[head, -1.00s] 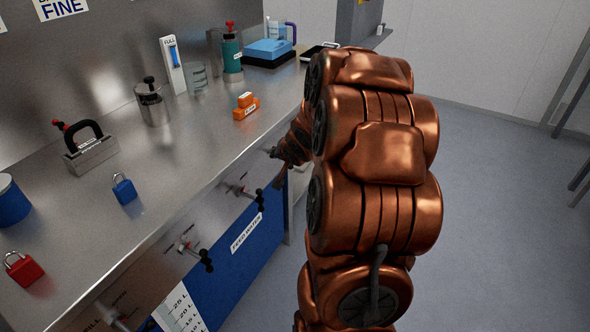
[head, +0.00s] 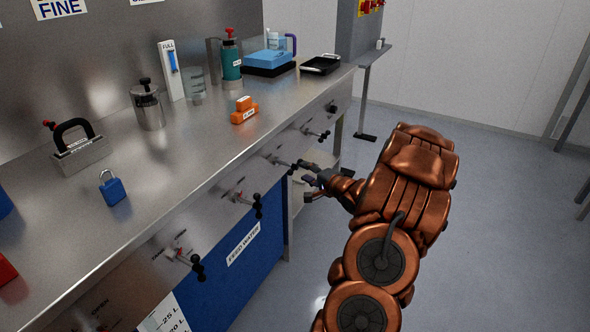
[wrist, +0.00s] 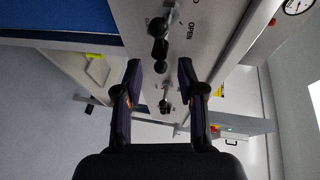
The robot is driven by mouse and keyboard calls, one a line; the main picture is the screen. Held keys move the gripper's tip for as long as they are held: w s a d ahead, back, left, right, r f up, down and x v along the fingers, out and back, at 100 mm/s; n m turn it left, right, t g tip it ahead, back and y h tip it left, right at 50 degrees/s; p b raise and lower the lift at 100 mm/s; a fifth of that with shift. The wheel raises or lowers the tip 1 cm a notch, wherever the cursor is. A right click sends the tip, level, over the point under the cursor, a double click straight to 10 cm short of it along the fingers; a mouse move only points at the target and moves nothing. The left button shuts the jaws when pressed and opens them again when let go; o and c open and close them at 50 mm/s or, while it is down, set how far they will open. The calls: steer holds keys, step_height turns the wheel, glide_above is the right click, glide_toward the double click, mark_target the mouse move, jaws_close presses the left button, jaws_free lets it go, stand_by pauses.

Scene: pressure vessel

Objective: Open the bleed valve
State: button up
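Several valves with dark-knobbed handles line the steel front panel below the bench top. In the head view they include one at the near end (head: 195,264), one further along (head: 254,204) and one at the far end (head: 320,136). I cannot read which one is the bleed valve. My gripper (head: 304,178) is close to the panel, beside a handle that it partly hides. In the wrist view my gripper (wrist: 160,78) is open and empty. A black valve handle (wrist: 159,50) beside an "OPEN" mark lies just ahead of the fingertips. A second handle (wrist: 165,106) shows between the fingers, seemingly farther off.
The bench top (head: 195,165) carries a blue padlock (head: 112,188), a steel canister (head: 147,105), an orange block (head: 243,109) and a green bottle (head: 231,60). A blue panel (head: 225,280) labelled "FEED WATER" is below. The floor at right is clear.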

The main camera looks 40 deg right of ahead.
mark_target(297, 167)
steer(key=shift+w+d+f+b, duration=0.1)
steer(key=shift+w+f, duration=0.1)
steer(key=shift+w, duration=0.85)
steer(key=shift+w+d+f+b, duration=0.1)
steer(key=shift+w+d+f, duration=0.05)
steer(key=shift+w, duration=0.85)
steer(key=shift+w+d+f+b, duration=0.1)
steer(key=shift+w+f, duration=0.1)
steer(key=shift+w, duration=0.85)
steer(key=shift+f, duration=0.1)
jaws_close()
